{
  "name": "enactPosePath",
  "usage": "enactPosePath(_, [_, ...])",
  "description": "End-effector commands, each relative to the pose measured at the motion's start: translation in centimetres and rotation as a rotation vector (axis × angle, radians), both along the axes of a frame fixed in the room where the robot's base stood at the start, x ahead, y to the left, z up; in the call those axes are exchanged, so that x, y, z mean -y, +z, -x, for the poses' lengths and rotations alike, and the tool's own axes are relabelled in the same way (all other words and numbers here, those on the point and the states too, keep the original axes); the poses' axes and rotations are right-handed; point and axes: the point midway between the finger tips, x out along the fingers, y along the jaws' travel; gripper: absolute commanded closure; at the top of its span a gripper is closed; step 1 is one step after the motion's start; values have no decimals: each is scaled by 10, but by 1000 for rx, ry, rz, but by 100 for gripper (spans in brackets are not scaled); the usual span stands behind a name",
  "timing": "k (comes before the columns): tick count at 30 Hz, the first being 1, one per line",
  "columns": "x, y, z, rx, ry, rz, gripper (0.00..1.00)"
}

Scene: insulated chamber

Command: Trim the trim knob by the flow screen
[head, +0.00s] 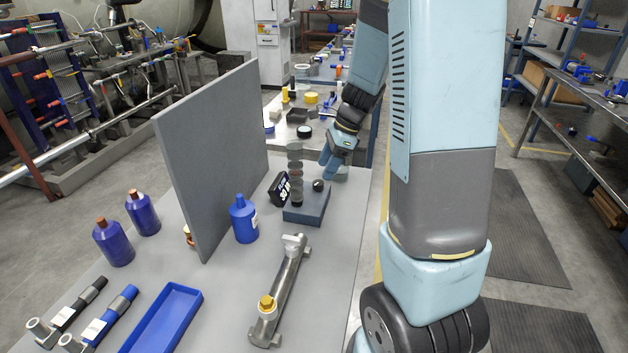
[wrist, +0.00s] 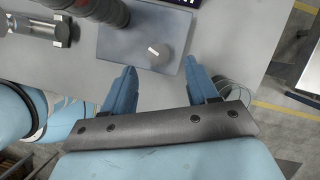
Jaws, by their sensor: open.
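The trim knob (head: 318,185) is a small dark round knob on top of a blue-grey box (head: 308,212). In the wrist view the knob (wrist: 158,56) is grey with a white pointer mark. The flow screen (head: 279,188) is a tilted dark display with light digits at the box's left; only an edge of a dark display shows at the top of the wrist view. My gripper (wrist: 160,66) is open and empty. Its blue fingers are spread either side of the knob in the picture, with the tips at the box's near edge. Contact cannot be told.
A ribbed dark column (head: 295,172) rises from the box beside the knob. A blue bottle (head: 243,220) and a tall grey panel (head: 212,150) stand to the left. A metal pipe fitting (head: 280,290) lies in front. A blue tray (head: 165,320) is at front left.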

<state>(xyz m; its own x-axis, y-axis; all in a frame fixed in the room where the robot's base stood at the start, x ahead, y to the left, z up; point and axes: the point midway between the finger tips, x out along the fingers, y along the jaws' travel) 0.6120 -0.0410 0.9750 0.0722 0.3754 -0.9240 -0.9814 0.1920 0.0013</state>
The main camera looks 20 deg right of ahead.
Motion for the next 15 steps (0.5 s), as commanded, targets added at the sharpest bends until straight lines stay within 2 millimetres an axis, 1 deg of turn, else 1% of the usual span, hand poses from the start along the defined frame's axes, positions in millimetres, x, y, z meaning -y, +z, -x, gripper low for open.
enactPosePath(1, [-4,-9,0,-4,1,-2,42])
enactPosePath(6, [-13,-31,-2,-2,2,0,42])
enactPosePath(10, [-17,-41,-3,-1,1,0,42])
enactPosePath(15, [-20,-47,-4,1,2,-1,42])
